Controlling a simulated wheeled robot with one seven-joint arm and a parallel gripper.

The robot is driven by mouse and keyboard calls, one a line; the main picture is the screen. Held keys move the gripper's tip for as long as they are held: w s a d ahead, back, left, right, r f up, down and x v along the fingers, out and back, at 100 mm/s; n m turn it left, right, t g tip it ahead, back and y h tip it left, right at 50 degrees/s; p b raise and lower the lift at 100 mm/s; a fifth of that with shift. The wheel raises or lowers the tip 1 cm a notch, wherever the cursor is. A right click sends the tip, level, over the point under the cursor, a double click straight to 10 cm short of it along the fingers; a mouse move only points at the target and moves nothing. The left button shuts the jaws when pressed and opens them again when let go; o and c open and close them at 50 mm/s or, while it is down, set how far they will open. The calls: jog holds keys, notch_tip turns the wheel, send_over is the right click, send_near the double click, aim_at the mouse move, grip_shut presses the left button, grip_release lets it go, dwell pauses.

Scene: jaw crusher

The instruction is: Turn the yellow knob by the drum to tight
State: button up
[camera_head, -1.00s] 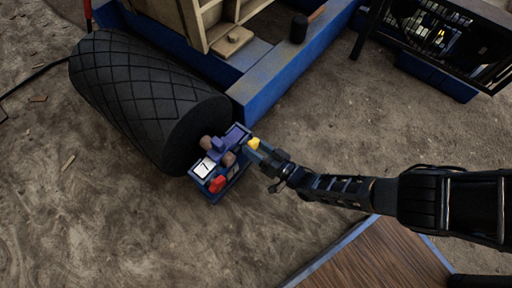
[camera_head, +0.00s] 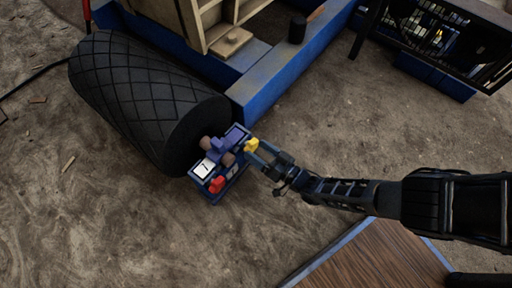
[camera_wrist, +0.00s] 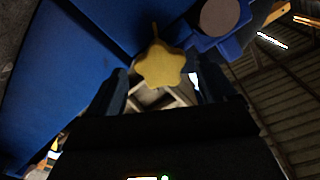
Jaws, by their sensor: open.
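The yellow knob (camera_head: 251,145) sits on the right side of a small blue block beside the black drum (camera_head: 150,98). In the wrist view the knob (camera_wrist: 159,64) is star-shaped, with a short pointer at its top. My gripper (camera_head: 260,151) is just to the right of the knob, with its fingers open. In the wrist view the two dark fingers (camera_wrist: 160,88) stand left and right below the knob, and I see no finger shut on it.
The block also carries a red knob (camera_head: 217,184), a white label plate (camera_head: 203,168) and brown round ends (camera_head: 228,159). A blue frame beam (camera_head: 290,60) runs close behind. A wooden platform (camera_head: 375,255) lies at lower right. Bare dirt lies around.

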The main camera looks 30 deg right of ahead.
jog(key=shift+p+v, duration=0.65)
jog(key=shift+v, duration=2.35)
